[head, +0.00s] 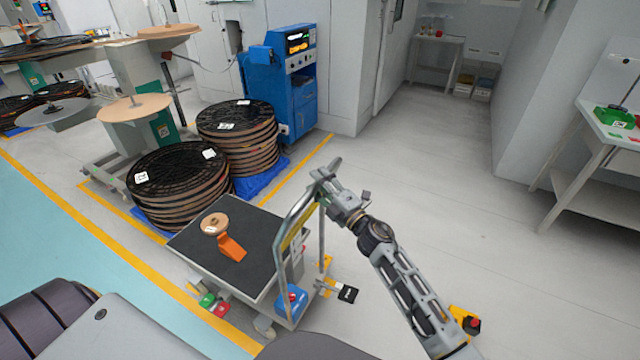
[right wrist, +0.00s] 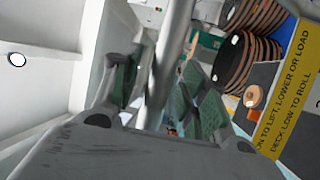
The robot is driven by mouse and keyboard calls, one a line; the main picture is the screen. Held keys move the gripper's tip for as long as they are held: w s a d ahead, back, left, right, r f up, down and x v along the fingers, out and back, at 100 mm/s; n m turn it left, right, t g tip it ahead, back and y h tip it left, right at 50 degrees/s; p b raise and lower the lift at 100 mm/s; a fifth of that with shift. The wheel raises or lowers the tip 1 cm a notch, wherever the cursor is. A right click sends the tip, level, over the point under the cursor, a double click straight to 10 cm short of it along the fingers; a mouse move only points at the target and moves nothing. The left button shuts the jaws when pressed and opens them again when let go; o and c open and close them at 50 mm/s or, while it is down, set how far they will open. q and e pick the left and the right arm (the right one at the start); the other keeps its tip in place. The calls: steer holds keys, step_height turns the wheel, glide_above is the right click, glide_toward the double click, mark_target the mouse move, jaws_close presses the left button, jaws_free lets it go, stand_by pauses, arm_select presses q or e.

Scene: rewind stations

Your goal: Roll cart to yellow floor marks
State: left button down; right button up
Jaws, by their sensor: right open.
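The cart (head: 262,225) has a dark flat deck, a grey frame and a bent metal push handle (head: 290,225) on its right side. A wooden spool and an orange wedge-shaped piece lie on the deck. My right gripper (head: 326,172) is at the top of the handle. In the right wrist view its jaws (right wrist: 155,85) are open, with the handle bar (right wrist: 174,45) running between the fingers; contact cannot be told. Yellow floor lines (head: 305,168) run beside the reel stacks, and yellow patches (head: 326,263) show on the floor by the cart. My left gripper is out of view.
Stacks of black reels (head: 180,182) stand close behind the cart, with a blue machine (head: 285,85) beyond. A white table (head: 600,125) stands at the right. The grey floor between is mostly clear. A small yellow-and-red item (head: 464,319) lies by my right arm.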

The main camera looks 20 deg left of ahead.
steer(key=v, duration=1.2)
stand_by(0.5)
stand_by(0.6)
